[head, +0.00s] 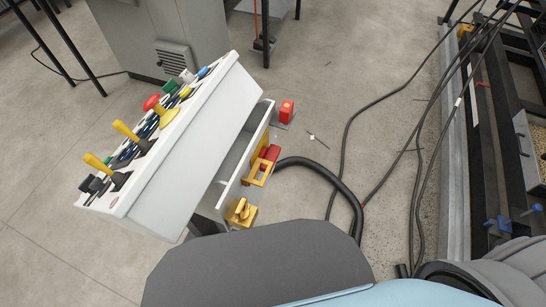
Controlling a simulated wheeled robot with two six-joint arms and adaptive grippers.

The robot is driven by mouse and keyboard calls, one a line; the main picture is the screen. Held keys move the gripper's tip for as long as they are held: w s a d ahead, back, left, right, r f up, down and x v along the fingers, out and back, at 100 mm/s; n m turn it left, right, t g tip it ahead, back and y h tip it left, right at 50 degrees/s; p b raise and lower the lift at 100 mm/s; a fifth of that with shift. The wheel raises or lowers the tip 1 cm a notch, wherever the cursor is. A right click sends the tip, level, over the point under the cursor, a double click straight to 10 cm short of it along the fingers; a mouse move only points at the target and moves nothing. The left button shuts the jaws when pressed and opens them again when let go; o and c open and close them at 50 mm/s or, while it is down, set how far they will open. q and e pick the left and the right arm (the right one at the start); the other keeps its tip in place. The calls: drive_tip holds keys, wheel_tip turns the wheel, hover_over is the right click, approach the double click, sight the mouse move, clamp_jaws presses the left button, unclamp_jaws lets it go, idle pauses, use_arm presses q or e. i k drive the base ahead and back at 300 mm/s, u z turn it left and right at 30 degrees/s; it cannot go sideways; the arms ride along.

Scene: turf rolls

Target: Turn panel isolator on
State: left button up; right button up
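The white control panel (190,139) stands tilted at the left of the head view. Its sloping face carries two yellow levers, a red mushroom button (151,102), a yellow knob and green and blue buttons. On its right side is a red and yellow switch (263,166), with a yellow handle-like part in front of a red body. A yellow block-shaped fitting (241,213) sits lower on the same side, and a red box-like part (286,111) is at the far end. I cannot tell which is the isolator or its setting. Neither gripper is in view.
A thick black cable (325,169) curves from near the panel's right side. Thinner cables (417,160) run across the concrete floor to a dark metal frame (483,150) at right. A grey cabinet (165,40) stands behind. Floor between panel and frame is otherwise mostly clear.

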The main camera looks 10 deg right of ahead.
sight(271, 155)
drive_tip(key=u, duration=1.65)
drive_tip(key=k, duration=0.2)
drive_tip(key=u, duration=2.05)
drive_tip(key=k, duration=0.3)
drive_tip(key=u, duration=0.35)
drive_tip(key=k, duration=1.65)
drive_tip(key=z, duration=0.7)
drive_tip(key=k, duration=0.45)
drive_tip(key=z, duration=2.05)
